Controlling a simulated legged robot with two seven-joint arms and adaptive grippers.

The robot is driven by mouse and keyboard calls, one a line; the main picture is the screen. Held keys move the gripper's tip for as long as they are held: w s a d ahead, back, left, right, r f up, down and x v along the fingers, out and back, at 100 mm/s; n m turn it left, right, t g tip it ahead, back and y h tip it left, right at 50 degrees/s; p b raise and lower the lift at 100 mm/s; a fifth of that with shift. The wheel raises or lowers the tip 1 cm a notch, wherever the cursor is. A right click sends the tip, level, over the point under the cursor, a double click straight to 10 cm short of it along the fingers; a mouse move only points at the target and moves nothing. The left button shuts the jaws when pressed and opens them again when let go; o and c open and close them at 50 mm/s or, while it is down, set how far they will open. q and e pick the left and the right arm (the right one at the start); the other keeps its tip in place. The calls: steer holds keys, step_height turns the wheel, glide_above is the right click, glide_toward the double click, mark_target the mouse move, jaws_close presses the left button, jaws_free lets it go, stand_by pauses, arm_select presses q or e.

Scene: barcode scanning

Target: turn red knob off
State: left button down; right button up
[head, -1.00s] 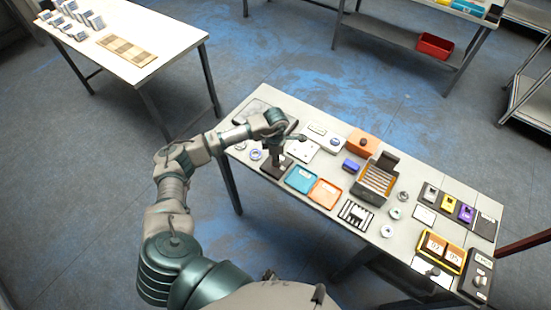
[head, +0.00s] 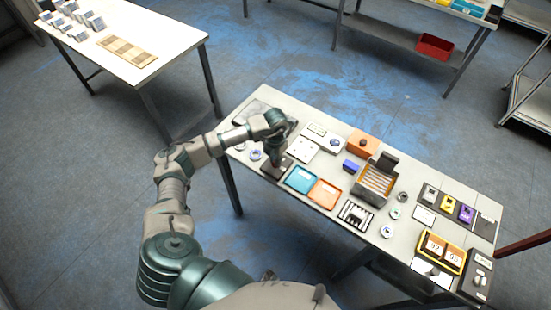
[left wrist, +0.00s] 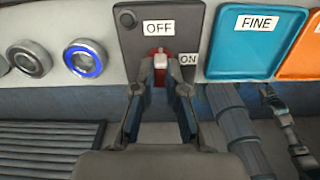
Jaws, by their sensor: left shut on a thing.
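A dark switch panel (left wrist: 190,20) carries a white OFF label (left wrist: 158,27) at its top and an ON label (left wrist: 188,60) at its right. The red knob (left wrist: 161,52) sits on it below OFF, with a pale bar on its front. My left gripper (left wrist: 160,84) has its fingers on either side of the knob and is shut on it; the exact contact is partly hidden. In the head view my left gripper (head: 277,158) is over the panel (head: 272,171) at the table's left part, and the knob is hidden there. My right gripper is not in view.
A blue tray (head: 300,179) labelled FINE and an orange tray (head: 324,194) lie right of the panel. Two bearing rings, one grey (left wrist: 30,60) and one blue-lined (left wrist: 85,58), lie to its left. A box with rods (head: 375,183) stands farther right.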

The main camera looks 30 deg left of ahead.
arm_select(q)
steer(key=shift+w+a+r+n, duration=0.1)
steer(key=shift+w+r+n, duration=0.15)
steer(key=shift+n, duration=0.25)
steer(key=c, duration=1.2)
jaws_free()
steer(key=shift+f, duration=0.2)
steer(key=shift+s, duration=0.1)
steer(key=shift+r, duration=0.1)
step_height(320, 180, up, 12)
steer(key=shift+f, duration=0.2)
